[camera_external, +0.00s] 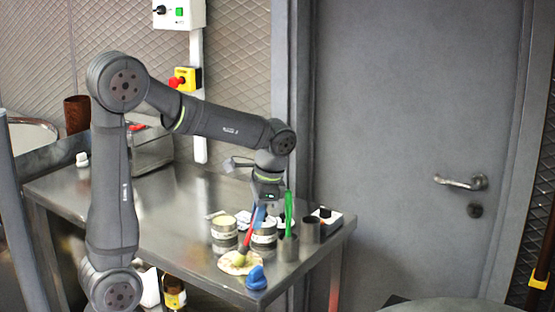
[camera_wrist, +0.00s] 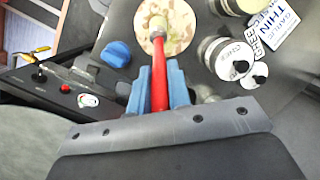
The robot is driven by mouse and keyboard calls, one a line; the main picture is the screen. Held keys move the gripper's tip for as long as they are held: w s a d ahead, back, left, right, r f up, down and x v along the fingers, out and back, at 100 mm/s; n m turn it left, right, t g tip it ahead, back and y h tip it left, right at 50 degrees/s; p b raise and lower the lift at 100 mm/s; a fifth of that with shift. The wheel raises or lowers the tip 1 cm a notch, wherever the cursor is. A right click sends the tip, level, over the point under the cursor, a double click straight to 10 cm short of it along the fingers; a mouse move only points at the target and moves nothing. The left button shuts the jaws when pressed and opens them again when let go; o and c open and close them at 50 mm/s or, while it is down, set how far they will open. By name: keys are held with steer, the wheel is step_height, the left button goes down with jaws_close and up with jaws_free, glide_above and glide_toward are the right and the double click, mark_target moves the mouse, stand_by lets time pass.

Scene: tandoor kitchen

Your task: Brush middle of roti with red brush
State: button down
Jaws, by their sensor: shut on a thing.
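My gripper (camera_external: 257,217) has blue fingers and is shut on the red handle of the red brush (camera_external: 250,228). In the wrist view the red brush (camera_wrist: 159,85) runs between my gripper's fingers (camera_wrist: 161,88), with its pale head pointing away over the roti. The roti (camera_external: 230,263) is a round, pale, brown-spotted flatbread lying near the table's front edge; it also shows in the wrist view (camera_wrist: 177,13). The brush is tilted and its head covers the roti's middle area. I cannot tell whether the bristles touch it.
A blue object (camera_external: 256,279) lies just in front of the roti. Two tins (camera_external: 224,238) stand behind it. A green brush (camera_external: 289,212) stands in a steel cup (camera_external: 288,249) to the right, beside another steel cup (camera_external: 310,231). The table's (camera_external: 185,220) left part is mostly clear.

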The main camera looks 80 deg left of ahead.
step_height(320, 180, up, 8)
steer(key=s+d, duration=0.2)
stand_by(0.8)
steer(key=shift+w+a, duration=0.1)
stand_by(0.5)
steer(key=w+a+r, duration=0.3)
steer(key=a+r, duration=0.1)
steer(key=a, duration=0.3)
steer(key=shift+w+f, duration=0.2)
steer(key=shift+f, duration=2.2)
